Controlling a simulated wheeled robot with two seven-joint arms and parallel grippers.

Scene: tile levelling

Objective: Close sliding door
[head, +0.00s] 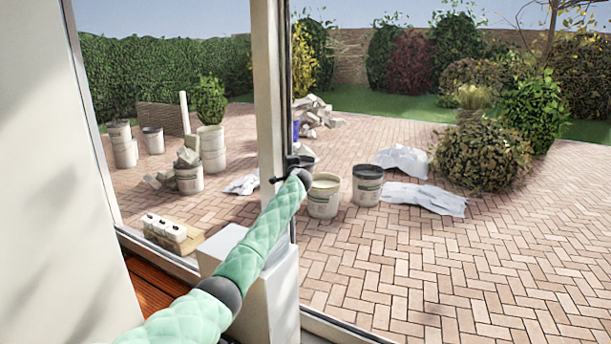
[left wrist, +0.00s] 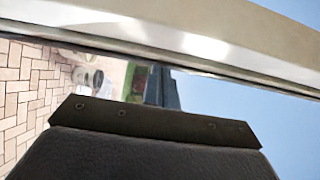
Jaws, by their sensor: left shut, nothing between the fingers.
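The sliding door's pale upright frame (head: 267,90) stands left of centre in the head view, with a dark edge strip along its right side. My left arm in its green cover reaches up to it from below. My left gripper (head: 284,170) is at the frame's right edge, around mid-height; whether it touches cannot be told. In the left wrist view the shut fingers (left wrist: 161,88) point toward a pale frame bar (left wrist: 200,38) that crosses the top, with nothing seen between them. My right gripper is not in view.
Right of the frame the view onto the brick patio (head: 450,270) is wide. A white block (head: 270,285) stands at the frame's foot. Outside are buckets (head: 324,196), white bags (head: 425,198), rubble (head: 318,112) and bushes (head: 485,155). A pale wall (head: 50,170) fills the left.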

